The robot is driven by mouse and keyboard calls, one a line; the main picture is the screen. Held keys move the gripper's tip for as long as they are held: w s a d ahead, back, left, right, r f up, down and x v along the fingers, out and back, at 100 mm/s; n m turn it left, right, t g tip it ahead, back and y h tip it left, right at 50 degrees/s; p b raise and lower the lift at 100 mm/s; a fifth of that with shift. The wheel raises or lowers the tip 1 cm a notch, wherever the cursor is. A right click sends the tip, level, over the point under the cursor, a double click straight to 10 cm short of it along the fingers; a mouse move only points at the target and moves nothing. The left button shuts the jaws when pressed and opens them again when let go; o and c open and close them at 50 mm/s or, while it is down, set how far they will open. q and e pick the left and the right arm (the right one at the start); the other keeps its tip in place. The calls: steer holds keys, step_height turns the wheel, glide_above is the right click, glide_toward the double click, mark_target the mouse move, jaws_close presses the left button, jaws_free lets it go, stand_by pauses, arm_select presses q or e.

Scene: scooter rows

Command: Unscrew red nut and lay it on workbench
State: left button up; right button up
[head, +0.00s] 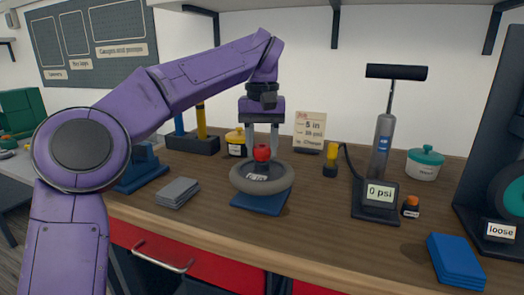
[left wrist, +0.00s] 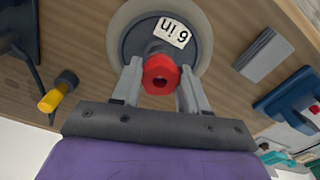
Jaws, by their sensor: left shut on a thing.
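The red nut (head: 262,152) sits at the centre of a grey wheel (head: 240,180) that lies on a blue stand (head: 262,202) on the wooden workbench (head: 318,225). In the left wrist view the red nut (left wrist: 160,76) is between the two grey fingers, and the wheel's hub carries a "6 in" label (left wrist: 172,32). My left gripper (head: 262,147) points down from above and is shut on the red nut. I cannot tell whether the nut is still on its thread. My right gripper is in neither view.
A pump with a "0 psi" display (head: 380,193) stands right of the wheel, with a small orange-capped bottle (head: 410,207) beside it. Grey cloths (head: 177,192) lie left, blue cloths (head: 455,260) front right. A "loose" sign (head: 499,231) stands far right. Bench around the front middle is clear.

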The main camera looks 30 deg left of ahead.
arm_select(q)
steer(key=shift+a+f+n+b, duration=0.15)
steer(key=shift+n+b, duration=0.85)
steer(key=shift+b, duration=0.45)
steer(key=o, duration=1.1)
steer(key=shift+a, duration=0.1)
steer(key=shift+r, duration=0.2)
step_height(320, 180, up, 10)
steer(key=p, duration=0.7)
steer(key=shift+r, duration=0.2)
